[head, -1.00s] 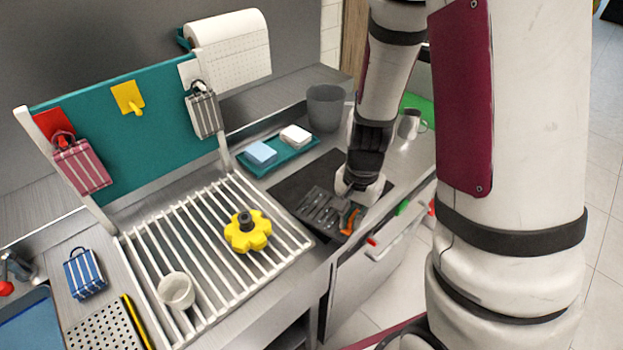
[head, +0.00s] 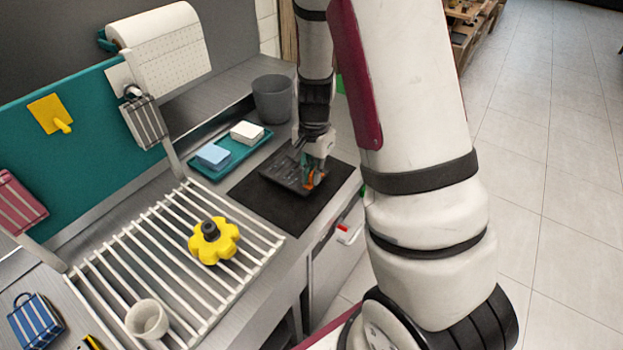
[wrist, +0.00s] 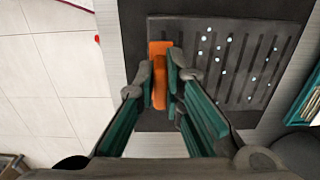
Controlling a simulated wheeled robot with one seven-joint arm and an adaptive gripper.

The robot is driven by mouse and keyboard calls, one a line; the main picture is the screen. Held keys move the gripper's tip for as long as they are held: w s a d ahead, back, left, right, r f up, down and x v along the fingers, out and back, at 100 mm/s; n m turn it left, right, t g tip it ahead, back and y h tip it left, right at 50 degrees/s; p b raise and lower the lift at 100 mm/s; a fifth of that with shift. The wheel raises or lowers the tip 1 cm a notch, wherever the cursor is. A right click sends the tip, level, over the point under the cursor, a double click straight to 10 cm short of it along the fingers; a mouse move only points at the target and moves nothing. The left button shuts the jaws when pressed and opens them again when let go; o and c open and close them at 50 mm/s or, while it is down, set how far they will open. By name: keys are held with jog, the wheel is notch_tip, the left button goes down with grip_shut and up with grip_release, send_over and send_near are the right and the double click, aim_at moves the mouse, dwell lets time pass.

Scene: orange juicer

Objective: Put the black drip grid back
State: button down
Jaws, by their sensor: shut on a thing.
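The black drip grid (head: 281,174) is a dark slotted plate with an orange tab (head: 310,181). In the head view it shows over the upper part of a black mat (head: 268,207); I cannot tell for sure whether it touches the mat. My gripper (head: 315,163) points down and is shut on the orange tab at the grid's edge. In the wrist view the teal-and-grey fingers (wrist: 167,78) flank the orange tab (wrist: 160,62). The grid (wrist: 228,58) extends to the right there, with several small pale spots on it. The place it belongs is not identifiable.
A white drying rack (head: 130,245) holds a yellow knob-shaped part (head: 213,241) and a white cup (head: 147,319). A teal tray (head: 234,151) with a blue and a white sponge lies beside the mat. A grey bin (head: 273,98) stands behind. Open floor (head: 550,200) lies right.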

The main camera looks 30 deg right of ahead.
jog(key=shift+w+d+f, duration=0.1)
jog(key=shift+w+d, duration=0.15)
jog(key=shift+w, duration=0.4)
jog(key=shift+f+p, duration=0.35)
jog(key=shift+f, duration=1.4)
jog(key=shift+f, duration=0.2)
jog(key=c, duration=1.7)
grip_release()
jog(key=shift+r, duration=0.15)
